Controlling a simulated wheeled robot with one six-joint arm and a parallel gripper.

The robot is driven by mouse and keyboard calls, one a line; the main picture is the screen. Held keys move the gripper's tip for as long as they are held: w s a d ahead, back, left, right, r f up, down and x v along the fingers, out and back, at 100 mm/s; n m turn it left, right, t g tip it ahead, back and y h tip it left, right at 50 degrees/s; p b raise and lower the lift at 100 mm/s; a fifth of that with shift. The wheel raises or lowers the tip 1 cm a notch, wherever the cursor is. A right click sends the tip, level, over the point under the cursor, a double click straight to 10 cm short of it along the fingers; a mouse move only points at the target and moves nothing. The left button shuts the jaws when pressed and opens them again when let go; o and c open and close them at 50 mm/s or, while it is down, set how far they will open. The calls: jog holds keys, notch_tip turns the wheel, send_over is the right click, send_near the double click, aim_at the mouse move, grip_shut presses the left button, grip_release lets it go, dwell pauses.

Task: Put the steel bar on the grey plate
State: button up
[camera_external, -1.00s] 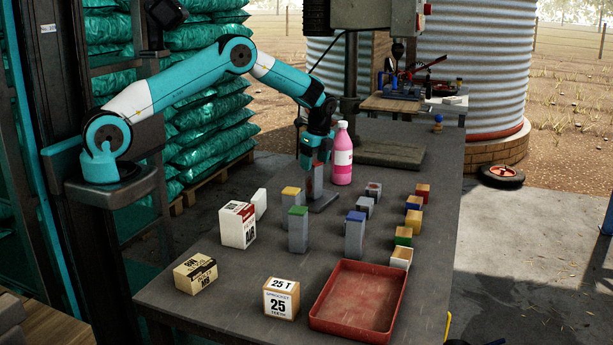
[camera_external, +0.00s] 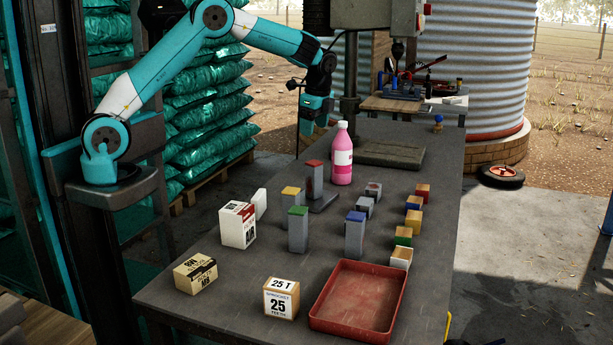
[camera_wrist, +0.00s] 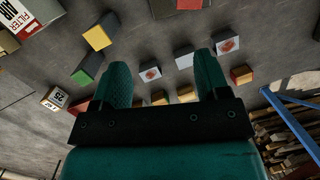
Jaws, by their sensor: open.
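A grey steel bar with a red top (camera_external: 314,181) stands upright on the small dark grey plate (camera_external: 325,204), towards its left side. In the wrist view only its red top (camera_wrist: 190,4) shows, at the upper edge. Other upright grey bars have a yellow top (camera_external: 291,203), a green top (camera_external: 298,232) and a blue top (camera_external: 355,237); they stand on the table nearer the camera. My gripper (camera_external: 307,133) is open and empty, raised above and behind the red-topped bar, clear of it. Its two fingers (camera_wrist: 164,75) are spread in the wrist view.
A pink bottle (camera_external: 342,157) stands right behind the plate. A red tray (camera_external: 322,310) is at the front right, and small coloured-top blocks (camera_external: 403,236) line the right side. Boxes (camera_external: 237,224) stand at left. The drill press base (camera_external: 392,154) is at the back.

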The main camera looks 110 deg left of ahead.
jog(key=s+d+r+n+y, duration=0.1)
jog(key=d+r+n, duration=0.15)
jog(key=d, duration=0.35)
jog(key=s+d+r+n, duration=0.1)
jog(key=d+r, duration=0.3)
jog(key=d, duration=0.1)
jog(key=s+d+n+t+y, duration=0.1)
jog(key=s+d+n, duration=0.5)
jog(key=s+d, duration=0.9)
jog(key=shift+s+d+r+t+y, duration=0.3)
jog(key=shift+s+y, duration=0.15)
jog(key=shift+y, duration=0.05)
